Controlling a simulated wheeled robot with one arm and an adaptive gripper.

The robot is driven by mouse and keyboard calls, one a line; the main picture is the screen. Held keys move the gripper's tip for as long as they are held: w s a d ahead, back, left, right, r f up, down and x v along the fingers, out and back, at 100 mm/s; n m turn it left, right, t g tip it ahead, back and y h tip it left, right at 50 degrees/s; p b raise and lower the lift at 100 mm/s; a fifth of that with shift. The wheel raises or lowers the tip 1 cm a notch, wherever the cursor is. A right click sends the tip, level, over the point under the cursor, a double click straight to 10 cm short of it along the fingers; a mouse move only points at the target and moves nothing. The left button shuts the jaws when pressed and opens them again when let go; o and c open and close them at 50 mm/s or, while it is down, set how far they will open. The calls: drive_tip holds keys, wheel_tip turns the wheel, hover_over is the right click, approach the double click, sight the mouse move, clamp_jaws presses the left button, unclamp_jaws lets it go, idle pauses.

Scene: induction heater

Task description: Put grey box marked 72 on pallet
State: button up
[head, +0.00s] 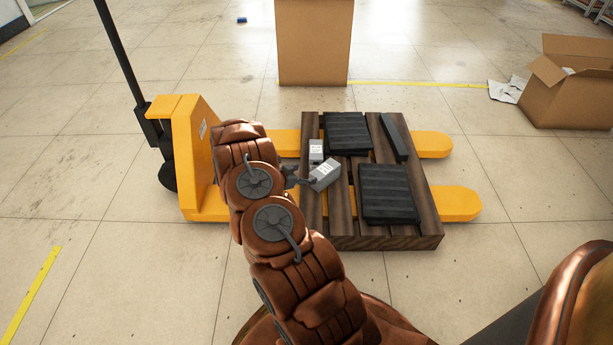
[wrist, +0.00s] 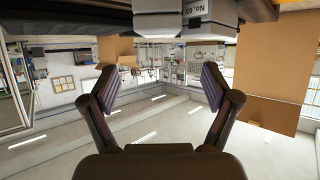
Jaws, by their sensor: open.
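Two small grey boxes with white labels are on the left part of the wooden pallet (head: 375,243). One grey box (head: 316,151) stands farther back. The nearer grey box (head: 324,175) sits askew by my gripper (head: 297,180). Parts of two grey boxes show beyond the fingers at the top edge, a left one (wrist: 157,27) and a right one (wrist: 208,12).
Black slabs (head: 388,193) lie on the pallet. A yellow pallet jack (head: 196,160) has its forks under it. A tall cardboard box (head: 314,45) stands behind and an open carton (head: 570,85) at the right. The floor at the left front is clear.

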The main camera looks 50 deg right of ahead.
drive_tip(key=w+a+r+n+t+y, duration=0.3)
drive_tip(key=w+a+r+t, duration=0.15)
drive_tip(key=w+a, duration=0.45)
drive_tip(key=w+a+r+n+t+y, duration=0.2)
drive_tip(key=w+a+r+t+y, duration=0.15)
drive_tip(key=w+a+r, duration=0.45)
drive_tip(key=a+r+n+y, duration=0.3)
drive_tip(key=a+r, duration=0.2)
drive_tip(key=a, duration=0.7)
drive_tip(key=a+r+n+y, duration=0.3)
drive_tip(key=a+r+y, duration=0.15)
drive_tip(key=a, duration=0.65)
drive_tip(key=s+a+r+n+g+y, duration=0.1)
drive_tip(key=s+a+r+n+g, duration=0.15)
drive_tip(key=s+a, duration=0.55)
drive_tip(key=s+a+r+n+g+y, duration=0.1)
drive_tip(key=s+a+r+n, duration=0.25)
drive_tip(key=s, duration=0.75)
drive_tip(key=s+d+r+n+g+h, duration=0.1)
drive_tip(key=s+d+r+g, duration=0.1)
drive_tip(key=s, duration=1.1)
drive_tip(key=s+d+r+n+g+h, duration=0.1)
drive_tip(key=s+d+r+g+h, duration=0.1)
drive_tip(key=s, duration=1.2)
drive_tip(key=shift+s+d+r+n+g, duration=0.25)
drive_tip(key=shift+r+g, duration=0.3)
drive_tip(key=shift+g, duration=0.5)
